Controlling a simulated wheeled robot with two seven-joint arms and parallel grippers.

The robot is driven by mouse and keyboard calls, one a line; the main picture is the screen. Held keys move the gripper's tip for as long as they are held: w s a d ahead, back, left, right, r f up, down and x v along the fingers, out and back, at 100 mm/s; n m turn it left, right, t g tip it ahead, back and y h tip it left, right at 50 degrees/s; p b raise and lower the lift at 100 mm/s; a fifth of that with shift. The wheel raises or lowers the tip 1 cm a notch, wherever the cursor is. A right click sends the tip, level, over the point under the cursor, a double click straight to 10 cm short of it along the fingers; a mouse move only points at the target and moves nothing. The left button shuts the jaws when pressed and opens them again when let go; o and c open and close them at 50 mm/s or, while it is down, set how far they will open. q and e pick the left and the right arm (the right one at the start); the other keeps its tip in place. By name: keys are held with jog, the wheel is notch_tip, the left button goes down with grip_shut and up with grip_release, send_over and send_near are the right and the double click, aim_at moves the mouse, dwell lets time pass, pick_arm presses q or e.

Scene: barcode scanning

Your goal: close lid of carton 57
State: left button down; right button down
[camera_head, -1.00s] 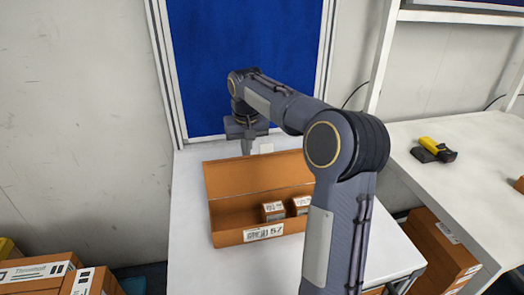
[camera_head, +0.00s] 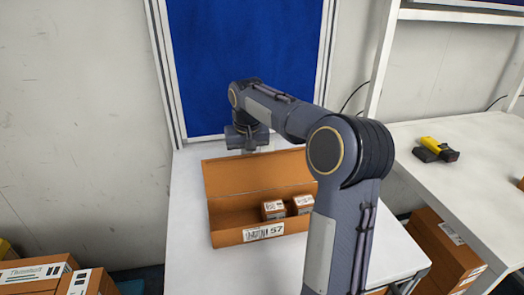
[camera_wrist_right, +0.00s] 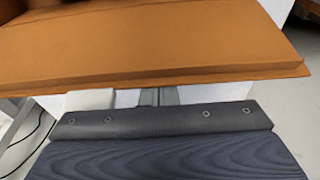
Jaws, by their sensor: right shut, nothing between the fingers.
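Carton 57 (camera_head: 228,237) is an orange-brown box on the white table, with a "57" barcode label on its front. Its lid (camera_head: 250,174) stands up at the back, tilted open. Two small boxes (camera_head: 272,210) show inside. My right arm reaches over the carton's right side, and its wrist is behind the raised lid. The right gripper's fingers are hidden behind the lid in the head view. In the right wrist view the shut, empty right gripper (camera_wrist_right: 158,97) points at the lid (camera_wrist_right: 150,45), close to its lower edge; contact cannot be told. My left gripper is not in view.
A blue panel (camera_head: 245,60) in a white frame stands behind the table. A yellow and black scanner (camera_head: 436,150) lies on the white bench at right. Other cartons (camera_head: 445,250) stand below right and at lower left. The table (camera_head: 188,200) left of the carton is clear.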

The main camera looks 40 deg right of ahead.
jog(key=s+a, duration=0.1)
jog(key=s+b, duration=0.1)
jog(key=s, duration=0.1)
jog(key=s+a+b, duration=0.1)
jog(key=shift+s+a, duration=0.3)
jog(key=shift+s, duration=0.05)
dwell(0.6)
notch_tip(320, 180, up, 5)
jog(key=p, duration=0.4)
jog(key=shift+p, duration=0.3)
